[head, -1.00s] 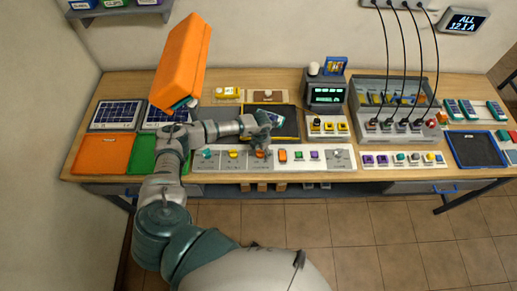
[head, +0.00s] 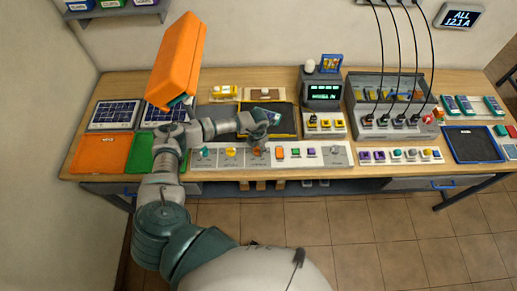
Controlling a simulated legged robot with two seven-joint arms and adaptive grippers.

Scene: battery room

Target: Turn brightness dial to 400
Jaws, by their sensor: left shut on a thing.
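A pale control panel (head: 221,159) lies along the front of the bench. It carries a teal dial (head: 204,152), a yellow dial (head: 231,152) and an orange dial (head: 257,154) in a row, and a grey knob (head: 335,150) at its right end. The labels are too small to read, so I cannot tell which is the brightness dial. My left gripper (head: 259,144) points down at the orange dial and is shut on it, partly covering it. A display box (head: 323,93) with green lit text stands behind the panel; its reading is not legible. My right gripper is out of view.
A dark tray (head: 284,130) lies just behind the gripper. Orange (head: 100,155) and green (head: 140,152) mats and solar panels (head: 113,115) are at left. A grey rack (head: 385,128) with hanging black cables stands right. A blue-edged tray (head: 472,145) is further right.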

